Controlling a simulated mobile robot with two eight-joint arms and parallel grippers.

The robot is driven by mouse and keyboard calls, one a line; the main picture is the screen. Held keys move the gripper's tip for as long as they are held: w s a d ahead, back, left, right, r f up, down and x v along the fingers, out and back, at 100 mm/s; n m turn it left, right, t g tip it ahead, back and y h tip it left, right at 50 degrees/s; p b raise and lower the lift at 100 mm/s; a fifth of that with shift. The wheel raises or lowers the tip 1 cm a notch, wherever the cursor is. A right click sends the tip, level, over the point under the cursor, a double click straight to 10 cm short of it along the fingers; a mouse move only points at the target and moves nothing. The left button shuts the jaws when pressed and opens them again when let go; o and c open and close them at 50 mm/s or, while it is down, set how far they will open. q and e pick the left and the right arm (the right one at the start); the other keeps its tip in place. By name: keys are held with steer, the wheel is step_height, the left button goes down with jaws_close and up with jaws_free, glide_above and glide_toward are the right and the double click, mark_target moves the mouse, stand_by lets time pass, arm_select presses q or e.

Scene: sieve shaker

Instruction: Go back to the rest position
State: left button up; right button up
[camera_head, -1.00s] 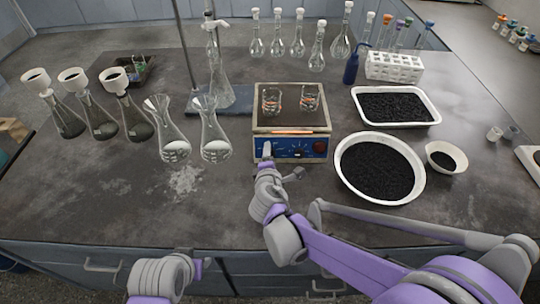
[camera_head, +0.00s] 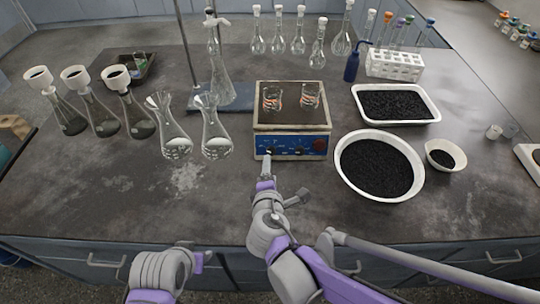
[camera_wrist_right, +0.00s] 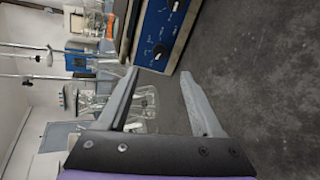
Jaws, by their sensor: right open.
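My right gripper (camera_head: 266,163) is in front of the blue control panel of the sieve shaker (camera_head: 297,146), near its left knob. In the right wrist view the right gripper (camera_wrist_right: 160,75) is open, with nothing between its two fingers. The shaker's panel (camera_wrist_right: 160,30) with its dark knobs lies beyond the fingertips there. Two glass beakers (camera_head: 272,97) (camera_head: 310,94) stand on the shaker's top plate. My left gripper (camera_head: 200,262) shows only in part at the bottom left, and its fingers cannot be made out.
Two clear flasks (camera_head: 170,125) (camera_head: 214,130) and several flasks with white funnels stand on the left. A round bowl of black grains (camera_head: 345,175) and a white tray (camera_head: 437,119) are on the right.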

steer(key=s+d+r+m+g+h+p, duration=0.1)
steer(key=s+d+m+g+p, duration=0.1)
steer(key=s+d+m, duration=0.45)
steer(key=s+d+m+g+h+p, duration=0.1)
steer(key=d+m+g+p, duration=0.2)
steer(key=d, duration=0.6)
steer(key=s+d+m+g+y+p, duration=0.2)
steer(key=s+m, duration=0.8)
steer(key=m, duration=0.1)
steer(key=shift+s+d+r+g, duration=0.2)
steer(key=shift+s+r+g, duration=0.1)
steer(key=shift+g, duration=0.1)
